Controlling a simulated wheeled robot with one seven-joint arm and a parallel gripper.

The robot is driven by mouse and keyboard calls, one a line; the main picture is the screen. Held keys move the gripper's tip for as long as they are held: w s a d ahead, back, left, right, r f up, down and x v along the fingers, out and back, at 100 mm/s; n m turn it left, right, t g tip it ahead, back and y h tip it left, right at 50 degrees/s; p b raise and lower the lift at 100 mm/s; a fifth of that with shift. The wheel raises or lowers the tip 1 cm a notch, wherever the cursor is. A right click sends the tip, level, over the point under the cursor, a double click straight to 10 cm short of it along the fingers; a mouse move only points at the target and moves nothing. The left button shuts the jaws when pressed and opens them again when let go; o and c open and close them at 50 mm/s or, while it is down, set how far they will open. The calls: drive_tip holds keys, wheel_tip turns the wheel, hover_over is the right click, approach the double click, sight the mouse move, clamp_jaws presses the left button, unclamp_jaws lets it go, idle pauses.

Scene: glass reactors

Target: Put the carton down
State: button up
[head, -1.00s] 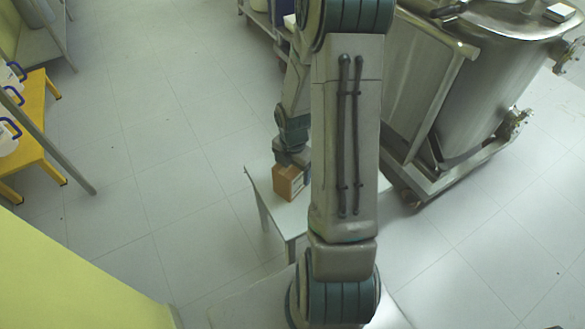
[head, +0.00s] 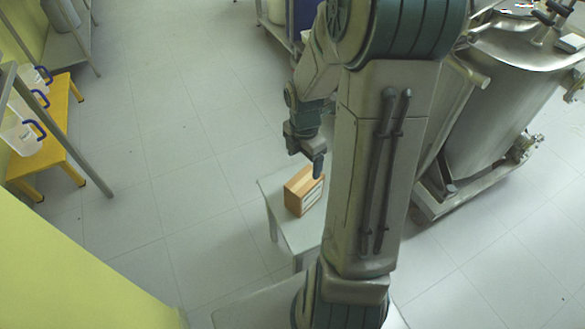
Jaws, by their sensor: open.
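The carton (head: 297,192) is a small orange-brown box with a pale printed side. It stands upright on a small white table (head: 277,201). My gripper (head: 318,172) is open, above and just to the right of the carton's top in the picture, and holds nothing. The carton appears free of the fingers. Part of the table is hidden behind my arm.
A large steel reactor (head: 500,90) on a wheeled frame stands at the right. A yellow bench (head: 58,140) with clear, blue-handled containers (head: 20,135) is at the left. A yellow-green wall (head: 70,270) fills the lower left. The floor between is clear.

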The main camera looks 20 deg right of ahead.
drive_tip(key=s+a+r+m+t, duration=0.1)
drive_tip(key=s+a+r+m, duration=1)
drive_tip(key=m, duration=0.9)
drive_tip(key=shift+s+r+m+t, duration=0.3)
drive_tip(key=shift+s+r, duration=0.05)
drive_tip(key=shift+r, duration=0.65)
